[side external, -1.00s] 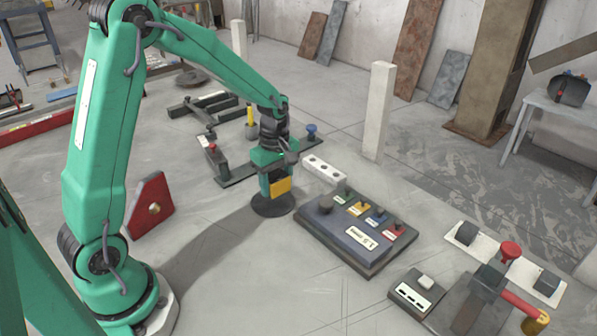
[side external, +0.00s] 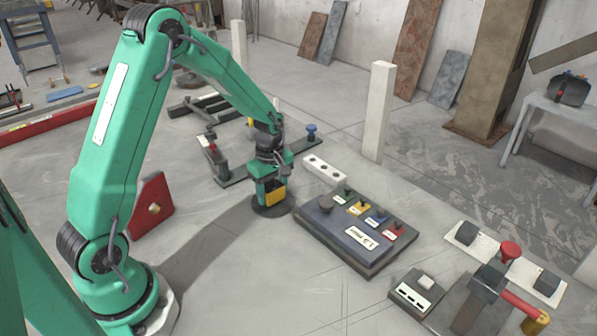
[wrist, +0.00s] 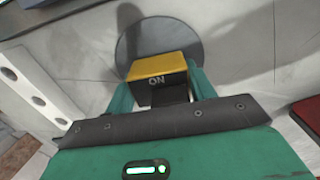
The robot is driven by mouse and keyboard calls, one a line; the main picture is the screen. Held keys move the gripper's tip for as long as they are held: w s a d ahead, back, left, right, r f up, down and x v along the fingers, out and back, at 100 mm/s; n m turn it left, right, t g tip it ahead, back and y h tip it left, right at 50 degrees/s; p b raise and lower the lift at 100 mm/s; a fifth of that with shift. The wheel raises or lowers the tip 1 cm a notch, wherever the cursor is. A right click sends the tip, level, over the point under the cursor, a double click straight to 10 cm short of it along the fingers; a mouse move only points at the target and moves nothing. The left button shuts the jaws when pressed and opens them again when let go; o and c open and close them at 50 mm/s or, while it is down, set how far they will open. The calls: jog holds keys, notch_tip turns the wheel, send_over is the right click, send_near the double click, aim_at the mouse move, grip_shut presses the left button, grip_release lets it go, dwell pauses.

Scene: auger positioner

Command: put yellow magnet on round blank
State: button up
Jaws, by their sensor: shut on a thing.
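The yellow magnet (side external: 275,196) is a small yellow block held between the fingers of my gripper (side external: 268,192). The wrist view shows its yellow top (wrist: 158,68) and a dark front face marked "ON", with a green finger on each side. The round blank (side external: 264,208) is a flat dark grey disc on the floor. My gripper is shut on the magnet, low over the disc. In the wrist view the blank (wrist: 140,38) lies behind and under the magnet. I cannot tell whether the magnet touches it; its underside is hidden.
A dark panel (side external: 320,230) with several coloured knobs is close to the right of the disc. A white block with holes (side external: 324,170) lies behind it. A red angled block (side external: 152,207) stands to the left. The floor in front of the disc is clear.

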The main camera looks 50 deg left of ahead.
jog(key=shift+f, duration=0.2)
jog(key=shift+f, duration=0.15)
jog(key=o, duration=1.4)
notch_tip(320, 180, up, 12)
jog(key=shift+r, duration=0.1)
dwell(0.4)
